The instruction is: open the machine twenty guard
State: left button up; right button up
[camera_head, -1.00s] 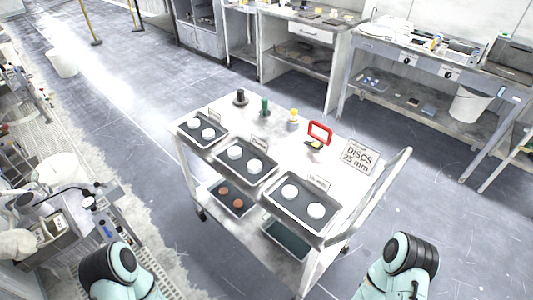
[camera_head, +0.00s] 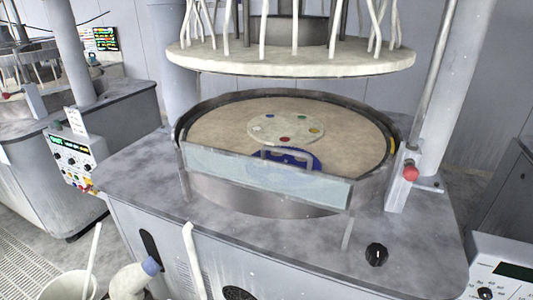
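A polishing machine (camera_head: 130,183) fills the middle of the head view. Its guard (camera_head: 230,167), a pale see-through panel with a grey frame, stands across the front rim of the round bowl. A grey handle-like bracket (camera_head: 287,153) shows at the middle of the guard's top edge, with a blue shape (camera_head: 312,160) around it. Behind the guard lies the beige platen (camera_head: 220,120) with a round disc with coloured spots (camera_head: 285,122). I cannot read a number on this machine. Neither of my grippers is in view.
A round upper plate (camera_head: 290,62) with pale hoses hangs above the bowl. A red knob (camera_head: 410,172) sits on a post at the right. A black dial (camera_head: 376,254) is on the front right. A control box (camera_head: 75,155) is at left; a bucket (camera_head: 65,286) stands at lower left.

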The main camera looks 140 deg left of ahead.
aim_at(308, 171)
jog(key=u, duration=4.7)
